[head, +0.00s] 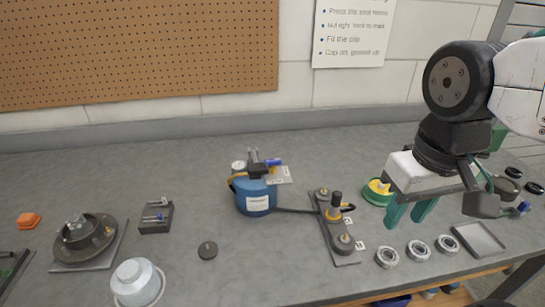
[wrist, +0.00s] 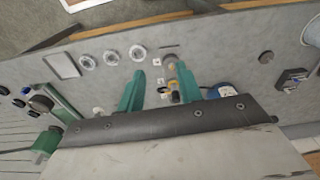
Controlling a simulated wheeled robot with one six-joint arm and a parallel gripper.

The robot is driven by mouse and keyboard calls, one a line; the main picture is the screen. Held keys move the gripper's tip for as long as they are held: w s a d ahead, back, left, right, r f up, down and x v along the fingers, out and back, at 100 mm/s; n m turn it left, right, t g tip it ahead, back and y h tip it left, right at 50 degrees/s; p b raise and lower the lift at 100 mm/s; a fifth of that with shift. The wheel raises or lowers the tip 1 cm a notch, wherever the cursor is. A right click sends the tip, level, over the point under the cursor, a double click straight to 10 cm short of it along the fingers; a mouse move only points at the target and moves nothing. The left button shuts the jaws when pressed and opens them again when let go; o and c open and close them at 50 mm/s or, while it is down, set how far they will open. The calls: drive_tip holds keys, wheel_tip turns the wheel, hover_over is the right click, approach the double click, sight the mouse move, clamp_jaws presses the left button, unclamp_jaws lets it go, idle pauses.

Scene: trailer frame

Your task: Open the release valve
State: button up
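A blue round unit (head: 257,200) with a white label, a gauge and a blue-ended part on top stands mid-bench. A dark hose joins it to a grey plate (head: 346,258) bearing several round fittings, a tall dark post and a small yellow part (head: 347,208). I cannot tell which part is the release valve. My gripper (head: 410,214), with teal fingers, is open and empty above the bench, right of the plate. In the wrist view my gripper (wrist: 155,78) shows its fingers wide apart, with the plate's fittings (wrist: 170,66) beyond them. The blue unit (wrist: 219,90) is partly hidden there.
Several bearing rings (head: 418,251) and a grey tray (head: 481,239) lie at the front right. A green-and-yellow spool (head: 375,192) is close by my gripper. A dark flanged hub (head: 85,240) and a white canister (head: 137,282) stand left. The bench behind the blue unit is clear.

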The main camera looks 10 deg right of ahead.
drive_tip(key=w+a+n+g, duration=0.2)
drive_tip(key=w+a+n, duration=0.25)
drive_tip(key=w, duration=0.55)
drive_tip(key=n+t, duration=0.1)
drive_tip(key=n, duration=1)
hover_over(273, 159)
drive_tip(key=shift+s+f, duration=0.15)
drive_tip(key=shift+f, duration=0.1)
drive_tip(key=shift+r+n, duration=0.2)
drive_tip(key=shift+n, duration=0.35)
drive_tip(key=shift+f+n, duration=0.3)
drive_tip(key=shift+n, duration=0.1)
wheel_tip(273, 159, down, 7)
drive_tip(key=shift+f, duration=0.2)
clamp_jaws()
